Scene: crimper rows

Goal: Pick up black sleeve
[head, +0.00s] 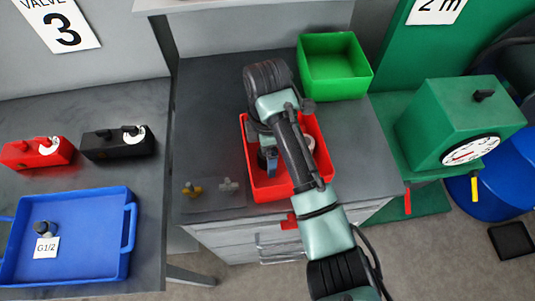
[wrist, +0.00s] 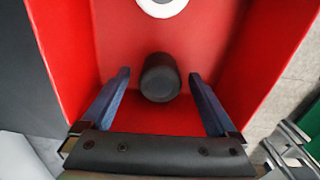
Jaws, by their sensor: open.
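The black sleeve (wrist: 160,77) is a short dark cylinder in the red bin (wrist: 67,45), near one wall. My gripper (wrist: 158,76) is open, with one blue finger on each side of the sleeve. There is a visible gap between each finger and the sleeve, and the jaws hold nothing. In the head view my gripper (head: 268,160) reaches down into the red bin (head: 326,155). My arm covers much of the bin there, and I cannot make out the sleeve in that view.
A white ring-shaped part (wrist: 163,5) also lies in the red bin. A green bin (head: 335,88) stands behind it. Brass (head: 192,189) and grey (head: 228,185) fittings lie to the left. A blue tray (head: 95,235) and a green gauge box (head: 455,125) stand further out.

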